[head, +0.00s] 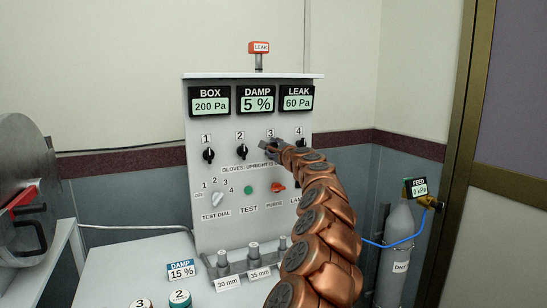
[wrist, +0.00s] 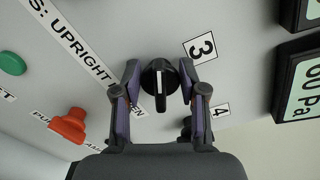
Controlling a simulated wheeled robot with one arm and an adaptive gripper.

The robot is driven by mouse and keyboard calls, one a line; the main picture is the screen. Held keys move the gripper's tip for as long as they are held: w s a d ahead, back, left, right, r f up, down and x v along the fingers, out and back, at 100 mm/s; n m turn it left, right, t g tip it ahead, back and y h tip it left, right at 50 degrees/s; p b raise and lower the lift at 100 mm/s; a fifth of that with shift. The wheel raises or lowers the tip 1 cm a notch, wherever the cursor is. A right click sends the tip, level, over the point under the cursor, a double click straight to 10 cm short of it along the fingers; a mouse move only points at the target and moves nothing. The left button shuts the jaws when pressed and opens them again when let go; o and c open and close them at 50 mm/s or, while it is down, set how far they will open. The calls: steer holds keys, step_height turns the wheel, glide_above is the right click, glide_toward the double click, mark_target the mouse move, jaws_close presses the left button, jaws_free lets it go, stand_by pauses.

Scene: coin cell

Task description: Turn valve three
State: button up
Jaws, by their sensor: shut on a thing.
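Valve three is a black round knob with a white pointer line; it shows in the wrist view (wrist: 160,80) beside the label "3" (wrist: 204,47). My gripper (wrist: 159,78) has one finger on each side of the knob and is shut on it. In the head view my gripper (head: 268,146) is at the panel (head: 220,240) just below the label "3", and it mostly hides the knob. Valve one (head: 208,154), valve two (head: 241,151) and valve four (head: 299,143) are black knobs in the same row, with light pointer marks.
Displays above read BOX 200 Pa (head: 210,105), DAMP 5 % (head: 257,103) and LEAK 60 Pa (head: 299,102). A red purge handle (wrist: 68,125), green test button (head: 248,190) and test dial (head: 218,199) sit lower. A gas cylinder (head: 397,255) stands at right.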

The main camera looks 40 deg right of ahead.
steer(key=n+b, duration=0.1)
steer(key=n, duration=0.1)
steer(key=n+b, duration=0.1)
steer(key=b, duration=0.1)
steer(key=shift+f+n, duration=0.3)
steer(key=shift+n, duration=0.1)
steer(key=shift+r+n+b, duration=0.15)
steer(key=shift+n+b, duration=0.35)
